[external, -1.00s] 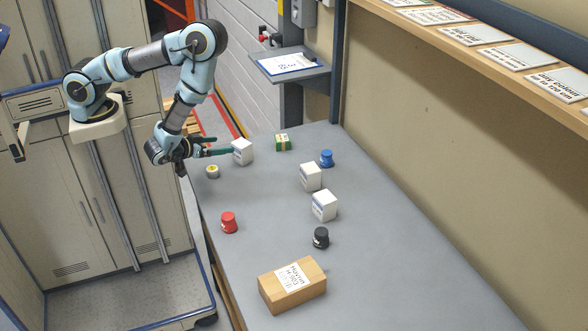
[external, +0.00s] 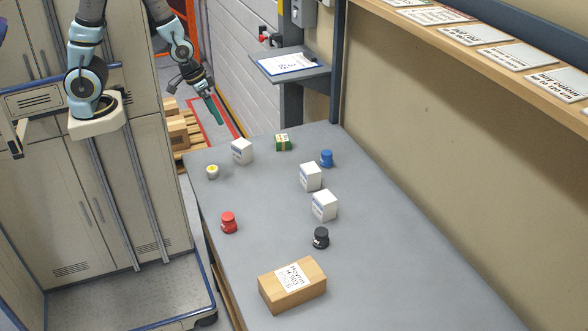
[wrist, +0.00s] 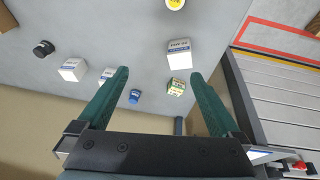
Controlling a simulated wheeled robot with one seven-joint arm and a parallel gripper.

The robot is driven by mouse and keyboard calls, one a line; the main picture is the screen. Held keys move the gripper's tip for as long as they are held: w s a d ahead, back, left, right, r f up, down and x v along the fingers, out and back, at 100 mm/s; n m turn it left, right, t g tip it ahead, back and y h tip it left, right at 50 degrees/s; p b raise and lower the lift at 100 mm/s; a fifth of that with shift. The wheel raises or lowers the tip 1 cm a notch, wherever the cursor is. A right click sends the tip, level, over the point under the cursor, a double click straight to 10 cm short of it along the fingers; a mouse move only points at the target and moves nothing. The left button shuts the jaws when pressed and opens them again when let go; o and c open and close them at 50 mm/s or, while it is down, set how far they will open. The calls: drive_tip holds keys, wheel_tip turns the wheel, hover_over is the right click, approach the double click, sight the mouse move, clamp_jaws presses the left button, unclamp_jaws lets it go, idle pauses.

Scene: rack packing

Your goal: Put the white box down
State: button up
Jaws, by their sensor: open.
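Three white boxes stand on the grey table (external: 265,255). One white box (external: 242,152) is near the far left end, beside the yellow-topped white jar. Two more, a white box (external: 310,177) and another white box (external: 324,205), stand close together right of the middle. My gripper (external: 213,108) is raised beyond the table's far left corner, clear of all boxes. In the wrist view my gripper (wrist: 160,92) has its green fingers wide apart with nothing held between them. The far-left white box (wrist: 181,55) shows ahead of the fingers there.
A yellow-topped jar (external: 212,171), green box (external: 283,142), blue jar (external: 327,158), red jar (external: 229,222), black jar (external: 321,238) and brown carton (external: 292,285) stand on the table. A shelf with a paper (external: 287,63) is behind. The table's middle is clear.

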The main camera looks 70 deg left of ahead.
drive_tip(key=s+a+r+m+g+y, duration=0.1)
drive_tip(key=s+a+r+g, duration=0.1)
drive_tip(key=s+a+r, duration=0.3)
drive_tip(key=shift+a+m, duration=0.3)
drive_tip(key=shift+m, duration=0.1)
drive_tip(key=shift+r, duration=0.1)
wheel_tip(320, 180, down, 4)
drive_tip(key=b, duration=0.4)
idle(0.5)
